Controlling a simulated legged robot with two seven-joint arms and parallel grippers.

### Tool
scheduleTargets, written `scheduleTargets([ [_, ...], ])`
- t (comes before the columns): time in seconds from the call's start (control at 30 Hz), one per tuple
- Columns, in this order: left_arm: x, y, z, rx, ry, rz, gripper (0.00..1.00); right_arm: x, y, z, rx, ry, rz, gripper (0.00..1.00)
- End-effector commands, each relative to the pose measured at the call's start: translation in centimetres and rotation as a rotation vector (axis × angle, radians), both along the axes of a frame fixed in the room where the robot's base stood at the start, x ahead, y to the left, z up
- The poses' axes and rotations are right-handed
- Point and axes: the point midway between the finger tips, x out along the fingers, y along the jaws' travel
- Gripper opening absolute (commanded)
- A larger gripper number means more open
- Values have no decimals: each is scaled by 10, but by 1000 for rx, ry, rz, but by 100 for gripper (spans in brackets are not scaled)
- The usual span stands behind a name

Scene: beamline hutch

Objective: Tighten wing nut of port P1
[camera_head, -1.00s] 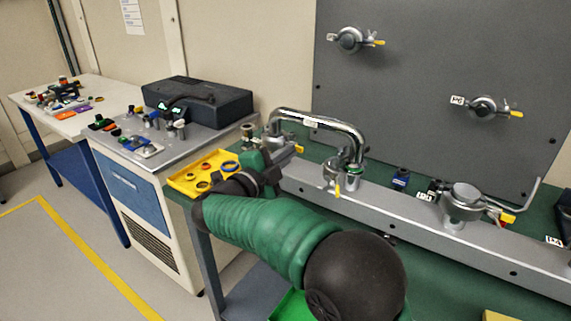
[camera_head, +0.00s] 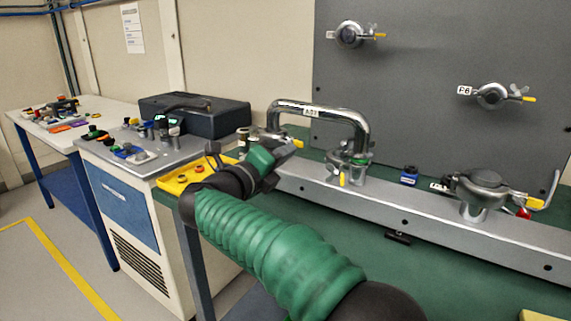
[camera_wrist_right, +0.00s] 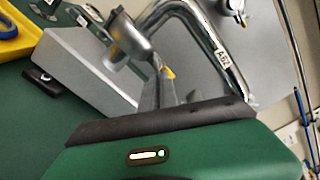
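My right gripper (camera_head: 288,150) is at the pipe's left end and partly hides that port. In the wrist view, a clamp (camera_wrist_right: 128,38) and a yellow tip (camera_wrist_right: 168,73) are close to the grey fingers (camera_wrist_right: 160,92). The gap between the fingers and any wing nut there is hidden. No P1 label is readable. My left gripper is out of view.
A clamped port (camera_head: 482,190) stands at the right of the beam. A panel port labelled P6 (camera_head: 492,95) and another port (camera_head: 350,35) are behind. A yellow tray (camera_head: 172,184) lies left of my gripper. Green bench top in front of the beam is mostly clear.

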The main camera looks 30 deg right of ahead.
Motion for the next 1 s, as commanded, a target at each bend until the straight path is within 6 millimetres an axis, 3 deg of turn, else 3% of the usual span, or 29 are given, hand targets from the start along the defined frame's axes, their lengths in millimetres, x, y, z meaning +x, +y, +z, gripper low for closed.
scheduleTargets([
  [0.03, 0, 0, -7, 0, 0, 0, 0, 1, 1, -10, 16, -9, 1, 0],
  [0.77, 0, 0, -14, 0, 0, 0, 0, 2, 2, -8, 48, -85, 0, 0],
  [0.83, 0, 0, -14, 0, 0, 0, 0, 2, 2, -8, 47, -86, 0, 12],
  [1.0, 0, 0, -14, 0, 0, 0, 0, 1, 1, -5, 45, -90, 0, 13],
])
